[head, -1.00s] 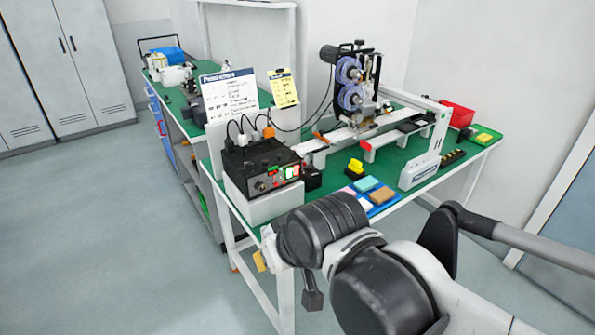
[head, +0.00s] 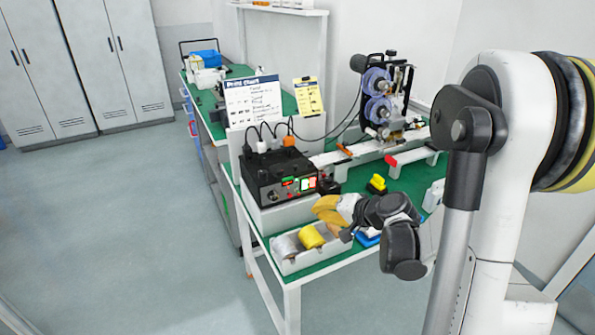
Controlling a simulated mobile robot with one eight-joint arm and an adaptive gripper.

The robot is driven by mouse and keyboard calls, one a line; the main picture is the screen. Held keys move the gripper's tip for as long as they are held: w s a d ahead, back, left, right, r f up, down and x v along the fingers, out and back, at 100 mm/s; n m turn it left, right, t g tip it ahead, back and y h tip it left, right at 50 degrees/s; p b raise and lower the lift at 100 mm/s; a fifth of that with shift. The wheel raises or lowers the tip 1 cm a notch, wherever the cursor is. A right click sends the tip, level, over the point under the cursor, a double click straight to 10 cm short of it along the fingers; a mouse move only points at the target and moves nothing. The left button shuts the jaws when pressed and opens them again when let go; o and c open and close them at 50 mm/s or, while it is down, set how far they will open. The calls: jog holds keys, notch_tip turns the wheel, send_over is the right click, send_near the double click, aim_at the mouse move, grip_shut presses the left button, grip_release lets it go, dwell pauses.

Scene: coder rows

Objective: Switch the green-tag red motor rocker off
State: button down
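The black control box (head: 278,172) stands on a pale block at the table's left end, with cables plugged into its top. Its front panel holds small red and green parts (head: 300,185) with a bright patch. They are too small to tell the tags apart or see which way a rocker is tilted. My arm comes in from the right, low over the table. My gripper (head: 327,209) appears as a yellow-orange end on the wrist, just right of and below the panel, apparently apart from it. Its fingers are not clear, so I cannot tell if it is open.
A grey tray (head: 287,265) with a silver roll and a yellow roll (head: 311,236) sits at the table's front corner. A print chart (head: 253,103) stands behind the box. A reel machine (head: 385,95) and a yellow block (head: 377,183) are further right.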

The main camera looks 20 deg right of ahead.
jog(key=shift+m+t, duration=0.6)
jog(key=d, duration=0.1)
jog(key=d+f, duration=0.1)
jog(key=d, duration=0.1)
jog(key=d+f, duration=0.1)
jog(key=shift+w+d+f, duration=0.15)
jog(key=shift+w+d, duration=0.1)
jog(key=shift+d, duration=0.05)
jog(key=shift+w, duration=0.15)
jog(key=p, duration=0.2)
send_near(310, 187)
jog(key=w+a+f, duration=0.2)
jog(key=w+f, duration=0.2)
jog(key=shift+w+r, duration=0.3)
jog(key=shift+w, duration=0.25)
jog(key=shift+w, duration=0.1)
jog(key=shift+w+r, duration=0.1)
jog(key=shift+w, duration=0.2)
jog(key=shift+w, duration=0.35)
dwell(0.7)
jog(key=shift+s, duration=0.15)
